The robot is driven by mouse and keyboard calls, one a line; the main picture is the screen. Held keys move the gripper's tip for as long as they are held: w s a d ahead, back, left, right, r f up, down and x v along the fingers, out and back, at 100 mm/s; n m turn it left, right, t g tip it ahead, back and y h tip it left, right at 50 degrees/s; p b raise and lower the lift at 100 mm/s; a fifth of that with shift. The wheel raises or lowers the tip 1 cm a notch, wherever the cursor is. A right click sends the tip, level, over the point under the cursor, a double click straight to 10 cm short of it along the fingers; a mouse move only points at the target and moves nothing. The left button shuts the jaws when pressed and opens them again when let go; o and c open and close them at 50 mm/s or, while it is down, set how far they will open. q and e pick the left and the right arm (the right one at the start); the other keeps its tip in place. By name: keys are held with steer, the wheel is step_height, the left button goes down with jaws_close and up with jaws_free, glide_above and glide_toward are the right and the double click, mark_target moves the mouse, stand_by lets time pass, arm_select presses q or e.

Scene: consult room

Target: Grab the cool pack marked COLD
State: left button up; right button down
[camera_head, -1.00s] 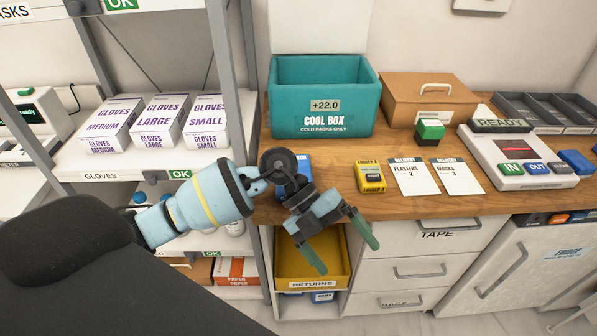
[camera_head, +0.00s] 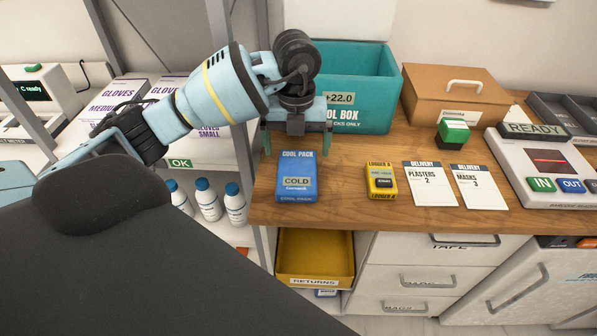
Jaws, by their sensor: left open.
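The blue cool pack (camera_head: 297,177) lies on the wooden counter near its front edge, with a label reading COLD. My left gripper (camera_head: 297,150) is open, with its fingers pointing down. In the picture its green fingertips are just above the pack's far end, one to each side. The fingers look apart from the pack; the exact height of the gripper over the counter is hard to tell. The teal cool box (camera_head: 375,90) stands behind, partly hidden by my left arm. My right gripper is not in view.
A yellow logger (camera_head: 381,181) and two delivery cards (camera_head: 430,186) lie right of the pack. A grey shelf post stands left, near my arm. Bottles (camera_head: 208,200) stand on a lower shelf. A yellow returns bin (camera_head: 315,255) sits below the counter.

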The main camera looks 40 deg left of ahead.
mark_target(297, 169)
arm_select(q)
steer(key=shift+f, duration=0.65)
steer(key=shift+w+f, duration=0.1)
steer(key=shift+f, duration=0.75)
steer(key=shift+s+d+f, duration=0.1)
steer(key=shift+s+f, duration=0.05)
steer(key=shift+f, duration=0.95)
steer(key=shift+s+d+f, duration=0.1)
steer(key=shift+f, duration=1)
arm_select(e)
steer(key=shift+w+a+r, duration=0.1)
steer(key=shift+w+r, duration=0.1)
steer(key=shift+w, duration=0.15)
arm_select(q)
steer(key=c, duration=1.1)
steer(key=shift+c, duration=0.4)
